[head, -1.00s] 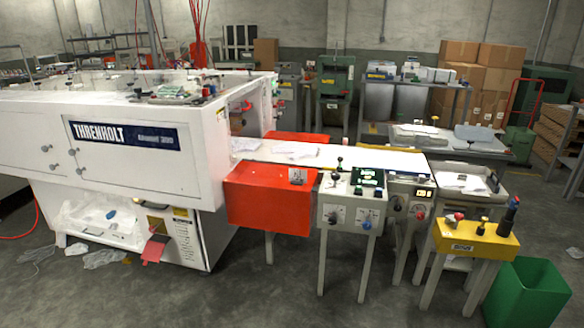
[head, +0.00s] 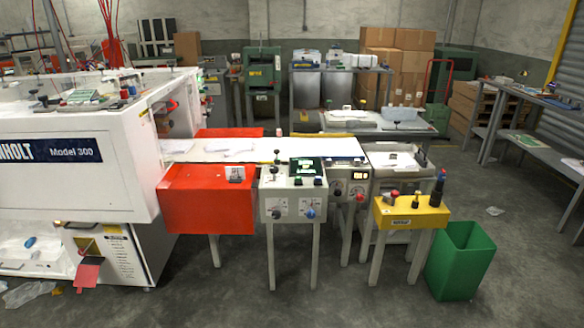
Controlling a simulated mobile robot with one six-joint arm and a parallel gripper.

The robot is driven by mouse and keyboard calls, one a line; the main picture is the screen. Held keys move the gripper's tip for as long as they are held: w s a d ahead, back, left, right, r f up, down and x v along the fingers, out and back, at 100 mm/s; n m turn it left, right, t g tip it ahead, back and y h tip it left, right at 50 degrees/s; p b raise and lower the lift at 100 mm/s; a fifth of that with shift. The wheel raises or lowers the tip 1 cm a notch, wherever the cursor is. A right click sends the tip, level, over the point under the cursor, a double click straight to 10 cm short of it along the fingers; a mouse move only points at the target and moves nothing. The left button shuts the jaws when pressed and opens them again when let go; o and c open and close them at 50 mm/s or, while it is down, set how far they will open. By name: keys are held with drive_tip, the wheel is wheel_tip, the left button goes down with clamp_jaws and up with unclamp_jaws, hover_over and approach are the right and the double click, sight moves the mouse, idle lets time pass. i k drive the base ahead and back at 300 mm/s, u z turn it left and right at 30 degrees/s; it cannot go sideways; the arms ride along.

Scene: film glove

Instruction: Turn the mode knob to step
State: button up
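A grey control box on legs (head: 292,191) stands near the middle of the head view. Its front face carries a black knob (head: 276,215) and a blue knob (head: 310,213), each below a white dial plate. A second panel beside it on the right (head: 348,178) has small gauges and a red knob (head: 360,197). The labels are too small to read, so I cannot tell which knob is the mode knob or where it points. My gripper is not in view.
A white machine (head: 70,185) fills the left, with a red guard (head: 208,198) beside the control box. A yellow pedestal box (head: 412,213) and a green bin (head: 460,262) stand to the right. The floor in front is clear.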

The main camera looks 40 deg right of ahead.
sight(274, 170)
drive_tip(key=z, duration=0.95)
drive_tip(key=k, duration=0.95)
drive_tip(key=i, duration=0.7)
